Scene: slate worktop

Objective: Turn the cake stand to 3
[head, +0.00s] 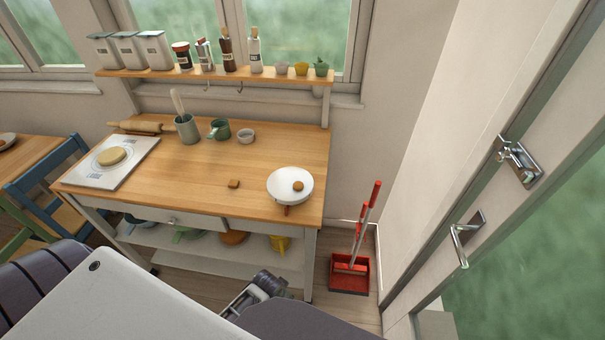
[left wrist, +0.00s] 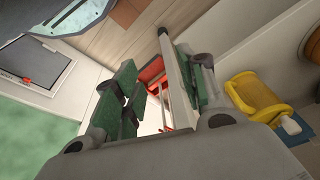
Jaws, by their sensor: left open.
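The cake stand (head: 280,179) is a round white disc near the right front of the wooden worktop. A small brown round thing (head: 298,186) sits on its top, right of the middle. A reddish-brown piece (head: 287,210) sticks out below its front rim. No numbers on it are readable. My left gripper (left wrist: 150,105) is open and empty in the left wrist view, with a table leg and the red dustpan beyond its fingers. A dark gripper part shows low in the head view, in front of the table and well below the stand. My right gripper is not identifiable.
A small brown block (head: 233,184) lies left of the stand. A green mug (head: 219,129), a utensil pot (head: 187,128) and a white board (head: 112,162) stand farther left. The red dustpan (head: 349,275) stands right of the table.

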